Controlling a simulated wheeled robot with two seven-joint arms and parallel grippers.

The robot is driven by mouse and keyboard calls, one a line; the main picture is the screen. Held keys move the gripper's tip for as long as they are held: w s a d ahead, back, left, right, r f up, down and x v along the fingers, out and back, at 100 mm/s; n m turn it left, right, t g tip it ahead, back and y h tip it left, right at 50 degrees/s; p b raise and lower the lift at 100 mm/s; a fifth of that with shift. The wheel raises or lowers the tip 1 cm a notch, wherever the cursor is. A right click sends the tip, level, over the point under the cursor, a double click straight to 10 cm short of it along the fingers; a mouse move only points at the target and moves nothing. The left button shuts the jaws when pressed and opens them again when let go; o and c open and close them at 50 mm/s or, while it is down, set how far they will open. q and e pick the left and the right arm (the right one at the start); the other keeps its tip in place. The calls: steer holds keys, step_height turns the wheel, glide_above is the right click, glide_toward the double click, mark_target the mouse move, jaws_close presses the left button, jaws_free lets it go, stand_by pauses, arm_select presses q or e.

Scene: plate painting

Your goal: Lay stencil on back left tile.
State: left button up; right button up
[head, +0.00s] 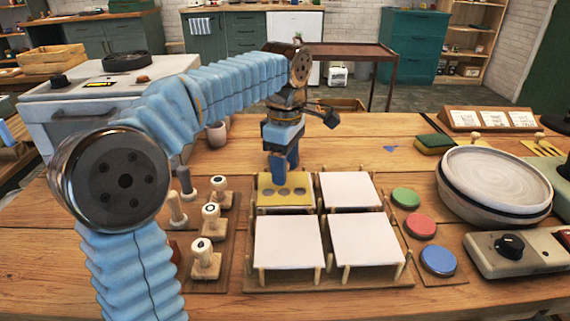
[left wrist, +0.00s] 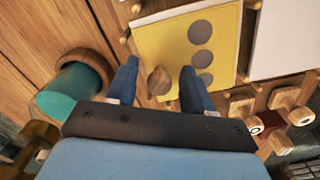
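The yellow stencil (head: 265,197), with a row of round holes, lies over the back left place of the wooden rack and covers nearly all of the tile there. In the left wrist view the stencil (left wrist: 170,40) has a wooden knob (left wrist: 158,82) near its edge. My left gripper (head: 283,168) is above the stencil, pointing down. Its two blue fingers (left wrist: 158,84) are apart on either side of the knob, with a gap on both sides. White tiles fill the back right (head: 350,190), front left (head: 288,243) and front right (head: 365,241) places. My right gripper is not in view.
Wooden-handled stamps (head: 205,258) stand on a board left of the rack. Green (head: 405,197), red (head: 420,226) and blue (head: 438,260) pads lie to its right. A round turntable (head: 495,180) and a yellow-green sponge (head: 434,143) are further right.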

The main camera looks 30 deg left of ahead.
arm_select(q)
step_height(320, 180, up, 12)
steer(key=shift+r+p, duration=0.15)
steer(key=shift+p, duration=0.3)
stand_by(0.4)
